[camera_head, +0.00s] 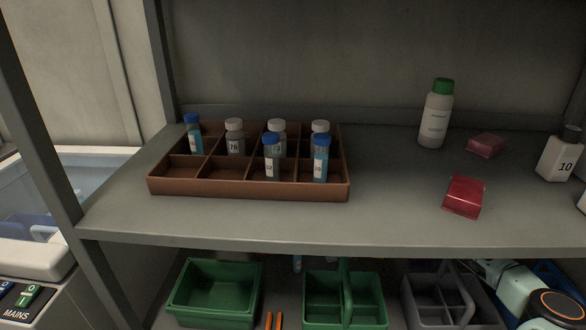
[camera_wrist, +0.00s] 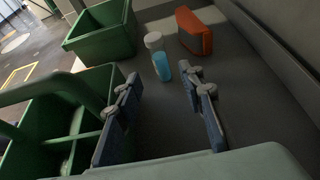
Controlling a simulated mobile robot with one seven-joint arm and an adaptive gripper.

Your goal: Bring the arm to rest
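My gripper (camera_wrist: 158,88) shows in the wrist view with its two blue-grey fingers spread apart and nothing between them. It is low over the lower shelf, beside a green divided caddy (camera_wrist: 42,150). A vial with a white cap and blue liquid (camera_wrist: 161,66) stands beyond the fingertips, apart from them. In the head view part of my arm (camera_head: 510,288) shows at the lower right, under the upper shelf's front edge. The gripper itself is hidden in that view.
The upper shelf (camera_head: 390,222) carries a brown rack (camera_head: 250,188) of capped vials, a green-capped bottle (camera_head: 436,115), red boxes (camera_head: 464,197) and a bottle marked 10 (camera_head: 560,158). Below are a green bin (camera_head: 215,310), green caddy (camera_head: 325,310) and grey caddy (camera_head: 430,318). An orange-red box (camera_wrist: 195,32) lies beyond the vial.

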